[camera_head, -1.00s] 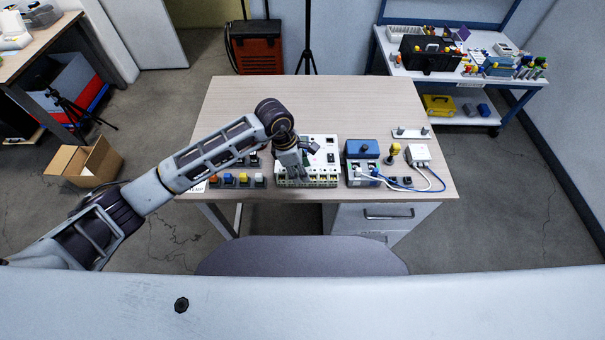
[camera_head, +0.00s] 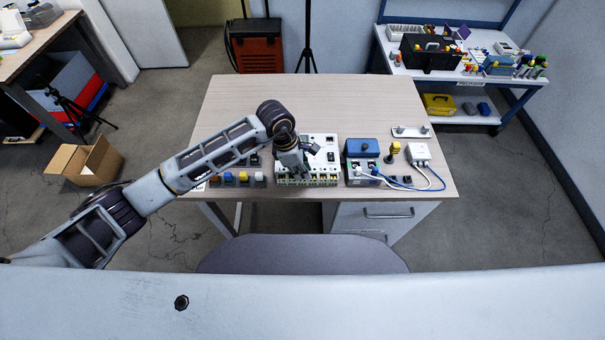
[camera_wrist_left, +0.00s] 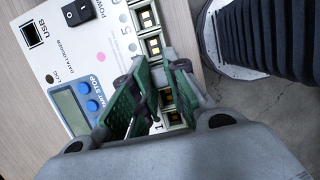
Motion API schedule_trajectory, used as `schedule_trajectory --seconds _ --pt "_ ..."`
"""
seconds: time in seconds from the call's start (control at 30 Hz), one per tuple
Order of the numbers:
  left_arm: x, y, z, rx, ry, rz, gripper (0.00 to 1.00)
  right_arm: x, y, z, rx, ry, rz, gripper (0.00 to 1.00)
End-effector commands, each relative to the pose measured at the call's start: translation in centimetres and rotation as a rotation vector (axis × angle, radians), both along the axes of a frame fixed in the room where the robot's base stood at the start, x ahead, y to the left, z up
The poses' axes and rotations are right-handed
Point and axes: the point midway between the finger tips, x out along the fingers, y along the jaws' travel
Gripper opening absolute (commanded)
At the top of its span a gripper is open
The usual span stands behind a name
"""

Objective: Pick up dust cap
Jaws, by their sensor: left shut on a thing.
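The white data logger (camera_head: 322,143) sits on the table, with a row of sockets along its front edge. Its screen (camera_wrist_left: 73,108) and sockets (camera_wrist_left: 153,45) show in the left wrist view. My left gripper (camera_head: 299,173) is low over this front edge. In the left wrist view, its green-padded fingers (camera_wrist_left: 163,85) are close together over the socket row. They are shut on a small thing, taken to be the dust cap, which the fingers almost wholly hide. Whether it touches a socket cannot be told. My right gripper is not in view.
Several coloured connectors (camera_head: 243,179) stand left of the logger. A blue box (camera_head: 362,149), a yellow-topped piece (camera_head: 395,149) and a white box with cables (camera_head: 418,152) are to its right. The back of the table (camera_head: 340,100) is clear. A chair (camera_head: 300,255) stands in front.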

Motion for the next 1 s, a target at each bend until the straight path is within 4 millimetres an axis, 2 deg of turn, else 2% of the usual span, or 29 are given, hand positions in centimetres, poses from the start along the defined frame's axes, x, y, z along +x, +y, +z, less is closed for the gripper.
schedule_trajectory --seconds 0.27,0.47,0.77,1.0 --pt "0.0 0.0 0.2 0.000 -0.001 0.000 0.06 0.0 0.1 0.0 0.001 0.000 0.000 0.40" --pt "0.1 0.0 1.4 -0.002 -0.004 0.000 0.06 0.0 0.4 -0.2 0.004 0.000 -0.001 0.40" --pt "0.1 0.0 5.2 -0.001 -0.004 -0.001 0.06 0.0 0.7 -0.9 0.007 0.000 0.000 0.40" --pt "0.1 0.0 8.3 -0.001 -0.002 -0.001 0.06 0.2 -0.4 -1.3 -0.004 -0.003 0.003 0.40"
